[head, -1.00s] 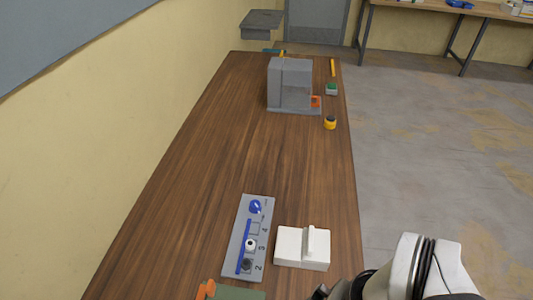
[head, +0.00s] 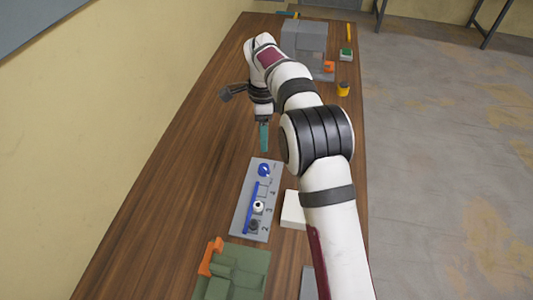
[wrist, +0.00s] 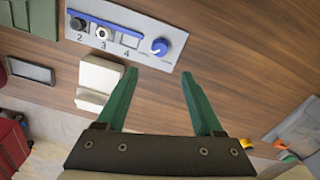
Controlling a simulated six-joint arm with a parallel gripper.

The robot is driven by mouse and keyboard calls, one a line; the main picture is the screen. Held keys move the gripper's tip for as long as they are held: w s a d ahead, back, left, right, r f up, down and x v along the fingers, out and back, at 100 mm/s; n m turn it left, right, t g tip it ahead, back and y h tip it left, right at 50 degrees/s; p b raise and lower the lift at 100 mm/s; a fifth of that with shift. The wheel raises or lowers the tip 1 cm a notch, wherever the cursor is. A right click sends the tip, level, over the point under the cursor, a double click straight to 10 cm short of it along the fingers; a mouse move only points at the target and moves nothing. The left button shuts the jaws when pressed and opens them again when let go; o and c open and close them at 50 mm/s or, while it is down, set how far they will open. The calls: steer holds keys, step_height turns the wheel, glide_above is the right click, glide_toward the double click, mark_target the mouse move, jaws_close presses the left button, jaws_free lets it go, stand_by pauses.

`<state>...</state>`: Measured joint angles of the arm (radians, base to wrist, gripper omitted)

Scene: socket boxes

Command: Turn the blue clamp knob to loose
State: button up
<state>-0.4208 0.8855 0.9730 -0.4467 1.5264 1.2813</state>
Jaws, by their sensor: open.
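The blue clamp knob (head: 264,170) sits at the far end of a grey panel (head: 243,222) lying on the wooden table. In the wrist view the knob (wrist: 160,46) is at the right end of the panel (wrist: 178,37), beside small lettering too small to read. My gripper (head: 264,136) is above the table just beyond the knob. In the wrist view my gripper (wrist: 157,78) shows two green fingers spread wide with nothing between them. The knob appears ahead of the fingertips, apart from them.
The panel also carries a blue strip, a white round piece (head: 258,207) and a dark one (head: 254,225), near numbers 2 to 4. A white block (head: 293,210) stands close beside it. A green and orange fixture (head: 240,268) is in front. A grey machine (head: 302,42) stands at the far end.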

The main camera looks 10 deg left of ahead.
mark_target(264, 167)
step_height(264, 167, down, 14)
steer(key=shift+r, duration=0.25)
steer(key=shift+c, duration=0.3)
steer(key=shift+d, duration=0.1)
jaws_close()
